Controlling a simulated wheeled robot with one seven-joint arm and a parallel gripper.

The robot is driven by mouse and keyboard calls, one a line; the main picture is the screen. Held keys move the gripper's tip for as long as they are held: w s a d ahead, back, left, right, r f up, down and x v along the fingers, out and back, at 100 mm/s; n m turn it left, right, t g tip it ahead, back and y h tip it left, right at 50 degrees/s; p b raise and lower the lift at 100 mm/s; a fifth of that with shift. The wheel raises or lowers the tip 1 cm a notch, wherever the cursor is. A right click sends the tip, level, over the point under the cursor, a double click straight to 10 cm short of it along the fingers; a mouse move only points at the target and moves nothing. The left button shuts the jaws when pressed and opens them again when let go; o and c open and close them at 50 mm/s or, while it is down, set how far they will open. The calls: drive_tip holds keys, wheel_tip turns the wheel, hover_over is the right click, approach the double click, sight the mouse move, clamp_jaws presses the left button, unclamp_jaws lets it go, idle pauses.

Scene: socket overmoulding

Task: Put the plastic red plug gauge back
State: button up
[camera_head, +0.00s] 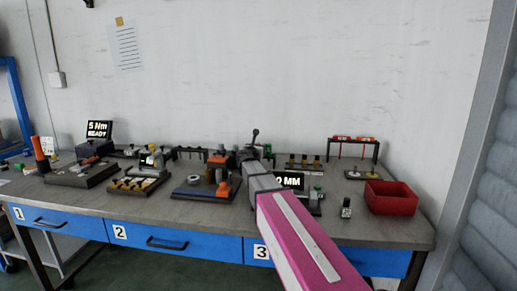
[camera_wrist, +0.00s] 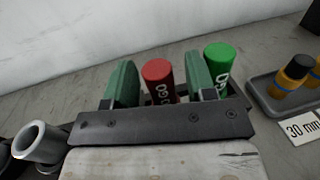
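In the wrist view, the red plug gauge (camera_wrist: 158,76) stands between the two green finger pads of my gripper (camera_wrist: 162,84). The left pad is very close to it, and a narrow gap shows at the right pad, so the fingers look open around it. Its lower end is hidden behind my gripper's dark plate. A green plug gauge (camera_wrist: 218,64) stands just right of the right finger. In the head view, my gripper (camera_head: 250,152) is at the back of the bench, and the red gauge cannot be made out there.
A tray (camera_wrist: 262,92) with orange-and-black pieces (camera_wrist: 291,74) and a "30 mm" label lies to the right. A grey tube (camera_wrist: 38,140) is at lower left. The bench (camera_head: 370,228) also bears a red bin (camera_head: 391,198), a red-topped rack (camera_head: 353,140) and a blue-based fixture (camera_head: 205,188).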

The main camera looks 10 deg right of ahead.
drive_tip(key=shift+r, duration=0.1)
drive_tip(key=shift+r, duration=0.25)
drive_tip(key=v, duration=1.2)
drive_tip(key=shift+r, duration=0.3)
